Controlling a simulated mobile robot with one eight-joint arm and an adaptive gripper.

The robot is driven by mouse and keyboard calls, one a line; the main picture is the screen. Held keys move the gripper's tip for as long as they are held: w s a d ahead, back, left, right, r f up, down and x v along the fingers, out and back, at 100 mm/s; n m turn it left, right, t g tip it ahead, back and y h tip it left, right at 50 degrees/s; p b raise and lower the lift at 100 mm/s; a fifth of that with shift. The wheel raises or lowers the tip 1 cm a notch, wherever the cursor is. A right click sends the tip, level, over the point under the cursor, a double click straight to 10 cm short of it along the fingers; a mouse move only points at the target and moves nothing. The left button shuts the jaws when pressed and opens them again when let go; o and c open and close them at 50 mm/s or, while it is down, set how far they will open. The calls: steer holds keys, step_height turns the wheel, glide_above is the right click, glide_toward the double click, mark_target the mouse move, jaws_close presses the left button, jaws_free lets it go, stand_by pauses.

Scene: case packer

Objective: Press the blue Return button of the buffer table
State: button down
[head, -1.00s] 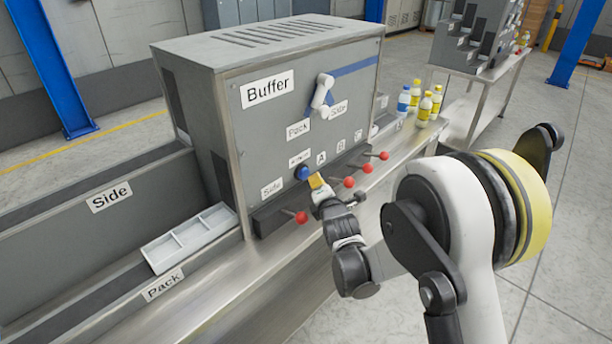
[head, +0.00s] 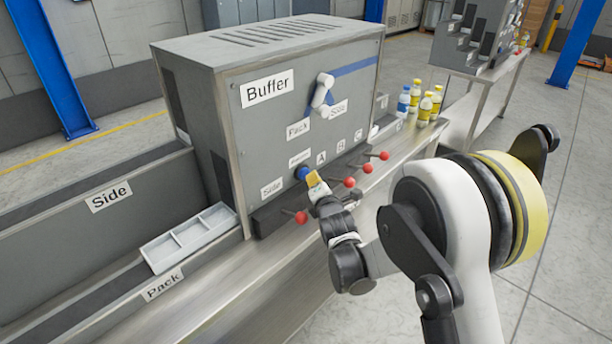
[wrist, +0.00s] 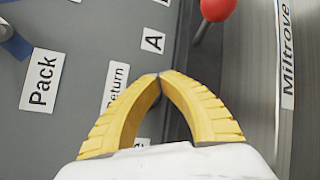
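The blue Return button (head: 302,173) sits on the front of the grey Buffer cabinet (head: 250,130), between the Side label and the A label. My gripper (head: 314,178) is right in front of the button in the head view and partly covers it; I cannot tell whether they touch. In the wrist view my gripper (wrist: 160,76) has its yellow fingertips together, with nothing between them. The Return label (wrist: 117,85) shows beside the fingers there, partly covered.
Red-knobbed levers (head: 349,182) stick out just right of and below my gripper, with another red knob (head: 301,217) to its lower left. A white lever (head: 322,92) sits higher on the panel. A divided tray (head: 190,238) lies at left; bottles (head: 425,107) stand at right.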

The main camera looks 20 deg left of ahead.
steer(key=shift+w+a, duration=0.15)
steer(key=shift+a, duration=0.3)
stand_by(0.4)
steer(key=shift+s+d+b, duration=0.2)
steer(key=shift+d, duration=0.3)
steer(key=shift+s+d+b, duration=0.15)
steer(key=shift+d, duration=0.3)
steer(key=d, duration=0.1)
steer(key=s+d+b, duration=0.1)
steer(key=d, duration=0.1)
steer(key=s+d, duration=0.1)
steer(key=d, duration=0.1)
steer(key=shift+s+d+b, duration=0.15)
steer(key=shift+d+b, duration=0.1)
steer(key=shift+b, duration=0.05)
